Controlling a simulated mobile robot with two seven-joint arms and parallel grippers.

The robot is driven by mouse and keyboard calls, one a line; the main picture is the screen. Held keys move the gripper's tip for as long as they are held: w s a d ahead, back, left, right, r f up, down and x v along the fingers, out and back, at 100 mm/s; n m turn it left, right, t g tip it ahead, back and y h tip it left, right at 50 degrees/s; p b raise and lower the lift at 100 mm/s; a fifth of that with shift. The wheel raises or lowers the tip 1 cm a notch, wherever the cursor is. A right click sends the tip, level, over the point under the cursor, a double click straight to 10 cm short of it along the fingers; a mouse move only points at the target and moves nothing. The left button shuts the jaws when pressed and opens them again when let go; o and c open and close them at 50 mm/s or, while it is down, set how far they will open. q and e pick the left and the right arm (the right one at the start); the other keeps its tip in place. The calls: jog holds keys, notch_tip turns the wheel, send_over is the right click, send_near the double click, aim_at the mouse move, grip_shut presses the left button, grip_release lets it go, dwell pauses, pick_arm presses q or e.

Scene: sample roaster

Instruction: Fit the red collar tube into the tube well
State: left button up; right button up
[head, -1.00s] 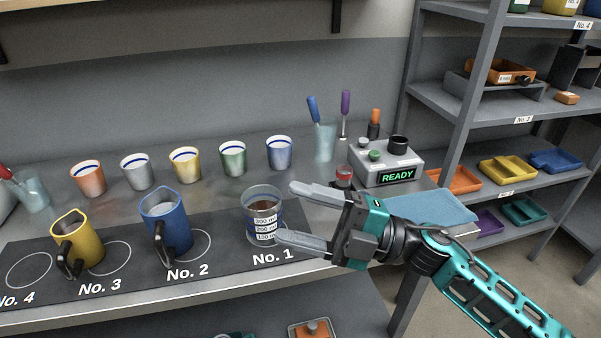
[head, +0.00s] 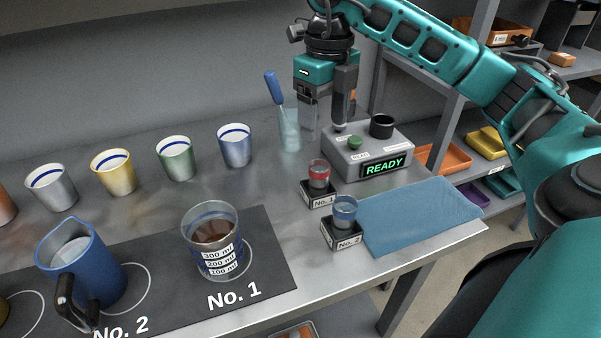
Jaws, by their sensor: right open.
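The red collar tube (head: 319,174) stands upright in a small black holder labelled No. 1, on the bench left of the grey READY box (head: 368,155). A dark round well (head: 382,126) on top of that box looks like the tube well; I cannot see inside it. My right gripper (head: 325,122) points down, open and empty, behind the left part of the box and above and beyond the red collar tube. It is apart from the tube. My left gripper is not in view.
A blue-collared tube (head: 344,210) stands in a No. 2 holder in front. A blue cloth (head: 420,215) lies to the right. A glass beaker (head: 212,240) and a blue jug (head: 82,265) stand left. A cup with a blue-handled tool (head: 289,130) is beside my right gripper.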

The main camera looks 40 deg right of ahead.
aim_at(319, 173)
notch_tip(319, 173, down, 8)
jog(key=shift+s+r+b, duration=0.1)
jog(key=shift+b, duration=0.6)
jog(key=f, duration=0.5)
jog(key=shift+w+a+b, duration=0.15)
jog(key=shift+w+b, duration=0.05)
jog(key=shift+b, duration=0.2)
jog(key=shift+c, duration=0.3)
jog(key=c, duration=1.1)
jog(key=shift+r, duration=0.1)
jog(key=shift+r, duration=0.1)
